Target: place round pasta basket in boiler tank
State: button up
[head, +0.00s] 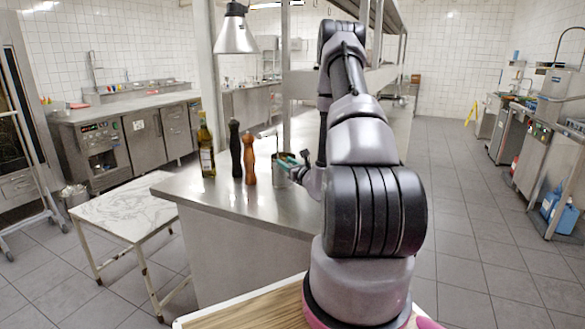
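My arm reaches forward over the steel counter (235,190), and my gripper (291,163) is at its left side, partly hidden behind my own arm. A small round metal vessel (281,178), which looks like the round pasta basket, stands on the counter right at the gripper. The gripper's teal fingers are at its upper rim. They are too small to show whether they are open or shut on it. I cannot make out a boiler tank for certain in this view.
An oil bottle (206,146), a black mill (235,148) and a brown mill (250,160) stand left of the gripper. A marble-topped table (125,208) is at left. Steel appliances (540,150) line the right wall. The tiled floor (470,215) at right is clear.

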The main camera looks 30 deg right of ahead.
jog(key=s, duration=0.4)
jog(key=shift+s+d, duration=0.15)
jog(key=shift+s, duration=0.2)
jog(key=o, duration=0.4)
jog(key=shift+s, duration=0.4)
notch_tip(320, 180, up, 13)
jog(key=w+a+m+g+y, duration=0.2)
jog(key=m+g+y, duration=0.3)
jog(key=m, duration=0.8)
jog(key=shift+t+y, duration=0.3)
jog(key=shift+y, duration=0.2)
jog(key=x, duration=1)
jog(key=shift+w+d+f, duration=0.1)
jog(key=shift+w+f, duration=0.3)
